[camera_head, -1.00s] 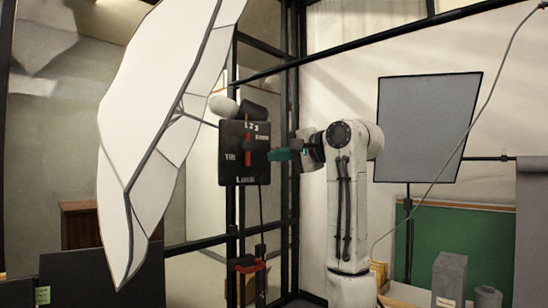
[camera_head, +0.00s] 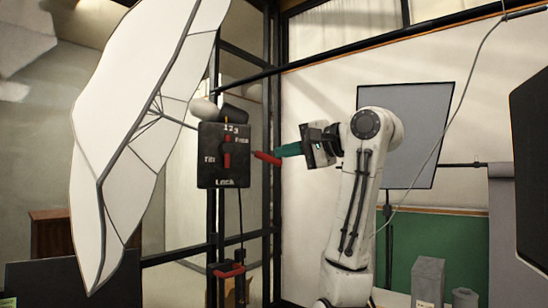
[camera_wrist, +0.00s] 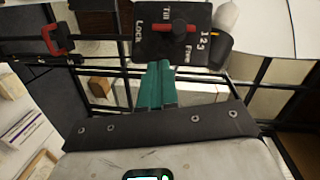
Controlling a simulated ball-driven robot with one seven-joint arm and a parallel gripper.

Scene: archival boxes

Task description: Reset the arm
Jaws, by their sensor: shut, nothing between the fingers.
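My gripper (camera_head: 280,152) has green fingers, shut and empty, in the head view. It points left toward the black control box (camera_head: 212,175), with a gap between them. The box carries white lettering such as "Tilt" and "Lock" and a red lever (camera_head: 227,152). My white arm stands to the right of the box. In the wrist view, my green fingers (camera_wrist: 155,72) are together, pointing at the lower edge of the box (camera_wrist: 150,45), with its red lever (camera_wrist: 181,27) above them.
A red handle (camera_head: 267,158) shows close to my fingertips; I cannot tell whether they touch. A large white umbrella (camera_head: 130,150) stands left, a grey panel (camera_head: 420,120) behind my arm. Black frame posts rise behind the box. A dark panel (camera_head: 535,165) stands at the right edge.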

